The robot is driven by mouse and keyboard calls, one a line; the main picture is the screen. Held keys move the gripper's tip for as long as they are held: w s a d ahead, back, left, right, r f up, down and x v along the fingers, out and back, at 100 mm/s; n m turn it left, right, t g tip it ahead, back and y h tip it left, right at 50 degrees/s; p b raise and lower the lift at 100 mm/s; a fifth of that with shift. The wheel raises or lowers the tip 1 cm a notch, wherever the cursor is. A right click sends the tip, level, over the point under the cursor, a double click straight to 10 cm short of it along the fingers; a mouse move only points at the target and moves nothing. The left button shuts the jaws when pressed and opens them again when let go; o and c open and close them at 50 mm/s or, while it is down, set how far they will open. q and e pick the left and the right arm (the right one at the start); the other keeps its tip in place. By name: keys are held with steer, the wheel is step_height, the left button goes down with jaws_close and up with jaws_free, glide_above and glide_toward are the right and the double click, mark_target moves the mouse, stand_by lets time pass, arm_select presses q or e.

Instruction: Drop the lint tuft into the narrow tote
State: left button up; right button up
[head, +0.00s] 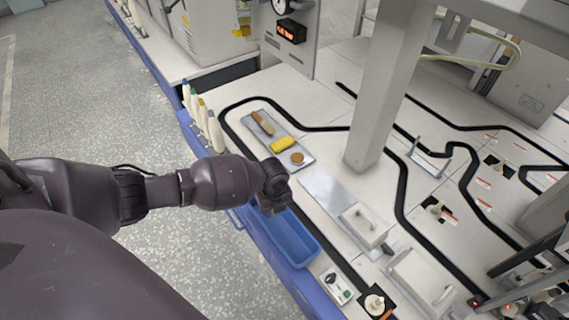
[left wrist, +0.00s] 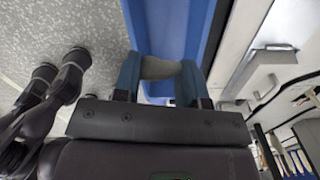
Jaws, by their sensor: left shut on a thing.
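My left gripper (head: 271,206) is over the far end of the narrow blue tote (head: 292,240). In the left wrist view its two blue fingers (left wrist: 160,78) are shut on the lint tuft (left wrist: 160,67), a small grey-beige lump. The tote (left wrist: 172,22) shows behind and below the tuft, with its blue walls on both sides. The tuft is hidden behind the gripper in the head view. The visible floor of the tote looks empty, though its far end is covered by my gripper. My right gripper is not in the head view.
A metal tray (head: 284,149) with a brown piece, a yellow piece (head: 284,145) and a round tan piece lies beyond the tote. Several pale bobbins (head: 203,118) stand at the table edge. A metal plate with a handled block (head: 365,224) is right of the tote. A grey post (head: 388,90) rises behind.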

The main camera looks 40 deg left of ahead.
arm_select(q)
steer(key=shift+s+f, duration=0.1)
steer(key=shift+f, duration=0.35)
steer(key=shift+f+b, duration=1.65)
steer(key=shift+f, duration=0.9)
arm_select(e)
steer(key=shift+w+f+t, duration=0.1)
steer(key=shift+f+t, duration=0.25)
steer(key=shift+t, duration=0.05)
arm_select(q)
steer(key=o, duration=1)
steer(key=shift+c, duration=0.2)
steer(key=shift+r, duration=0.1)
